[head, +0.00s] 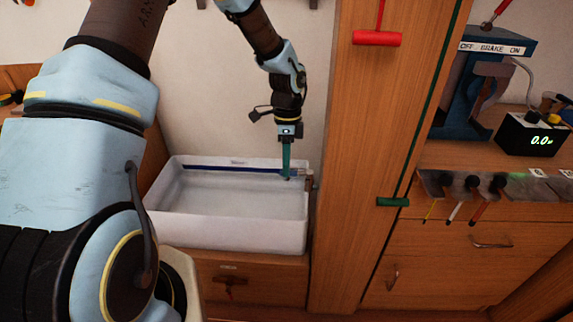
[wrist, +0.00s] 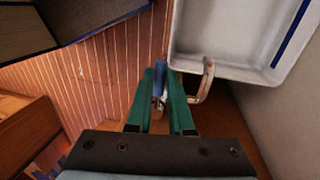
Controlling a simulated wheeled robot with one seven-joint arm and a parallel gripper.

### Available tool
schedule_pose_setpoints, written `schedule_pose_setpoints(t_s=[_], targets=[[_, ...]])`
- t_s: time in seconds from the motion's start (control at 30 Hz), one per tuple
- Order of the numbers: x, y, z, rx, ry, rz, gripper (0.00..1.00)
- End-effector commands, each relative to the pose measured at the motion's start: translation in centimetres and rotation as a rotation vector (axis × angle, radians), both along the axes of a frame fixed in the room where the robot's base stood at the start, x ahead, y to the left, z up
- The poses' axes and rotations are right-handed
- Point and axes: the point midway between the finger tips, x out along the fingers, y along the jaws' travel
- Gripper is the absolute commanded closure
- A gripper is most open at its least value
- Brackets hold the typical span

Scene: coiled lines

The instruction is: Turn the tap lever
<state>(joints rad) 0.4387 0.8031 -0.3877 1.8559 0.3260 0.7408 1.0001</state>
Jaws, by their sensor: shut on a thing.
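The tap (wrist: 205,82) has a curved metal spout over the basin rim in the wrist view, and a small part of it shows beside the basin in the head view (head: 309,183). Its blue lever (wrist: 160,72) stands between the green fingers of my gripper (wrist: 164,85). My gripper is shut on the lever. In the head view my gripper (head: 286,177) points down at the basin's back right corner, and the lever is too small to make out there. The lower part of the tap is partly hidden by the fingers.
A white basin (head: 230,233) with a blue stripe lies left of the tap. A wooden post (head: 370,130) with a red T-handle (head: 377,39) stands close on the right. Beyond it are a blue machine (head: 460,95), a display box (head: 530,137) and hanging tools.

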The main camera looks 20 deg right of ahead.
Motion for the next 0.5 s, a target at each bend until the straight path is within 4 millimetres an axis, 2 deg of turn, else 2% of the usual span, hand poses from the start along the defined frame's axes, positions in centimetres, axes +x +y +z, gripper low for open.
schedule_pose_setpoints(t_s=[0.13,0.33,0.5], targets=[[-0.3,0.1,0.1,-0.001,-0.001,0.048,1.00],[-1.4,0.5,0.1,-0.001,0.000,0.235,1.00],[-1.5,0.5,0.0,-0.003,0.000,0.266,1.00]])
